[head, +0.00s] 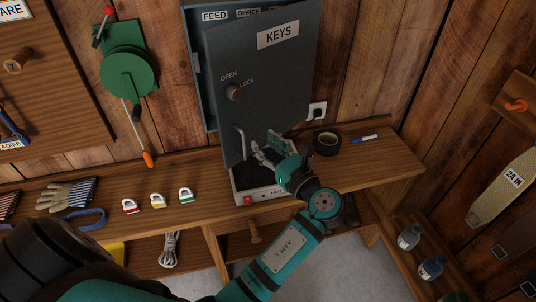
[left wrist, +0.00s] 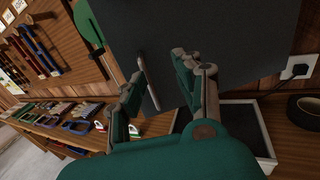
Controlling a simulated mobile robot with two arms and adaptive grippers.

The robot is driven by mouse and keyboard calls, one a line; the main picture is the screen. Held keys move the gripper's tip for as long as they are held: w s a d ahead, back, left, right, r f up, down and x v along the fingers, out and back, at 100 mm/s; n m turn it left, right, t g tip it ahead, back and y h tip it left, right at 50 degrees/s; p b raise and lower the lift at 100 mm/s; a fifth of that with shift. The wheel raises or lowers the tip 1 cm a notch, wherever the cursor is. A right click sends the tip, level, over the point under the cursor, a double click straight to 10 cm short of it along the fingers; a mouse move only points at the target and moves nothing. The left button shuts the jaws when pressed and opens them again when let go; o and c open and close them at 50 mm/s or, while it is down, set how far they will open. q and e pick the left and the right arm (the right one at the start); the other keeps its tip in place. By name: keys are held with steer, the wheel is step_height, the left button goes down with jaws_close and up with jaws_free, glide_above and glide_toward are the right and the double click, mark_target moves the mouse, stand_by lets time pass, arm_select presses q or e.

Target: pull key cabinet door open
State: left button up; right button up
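My left gripper (head: 265,146) is open and empty, just right of the handle in front of the door. In the left wrist view its spread fingers (left wrist: 158,70) face the door near the handle. My right gripper is out of view.
Several padlocks (head: 158,200) and gloves (head: 66,195) lie on the bench to the left. A roll of black tape (head: 327,143) and a blue marker (head: 362,138) lie right of the cabinet. A green reel (head: 128,73) hangs left of it.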

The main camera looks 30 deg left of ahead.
arm_select(q)
step_height(320, 180, up, 6)
steer(key=a, duration=0.1)
steer(key=shift+s+a, duration=0.1)
steer(key=shift+a, duration=0.05)
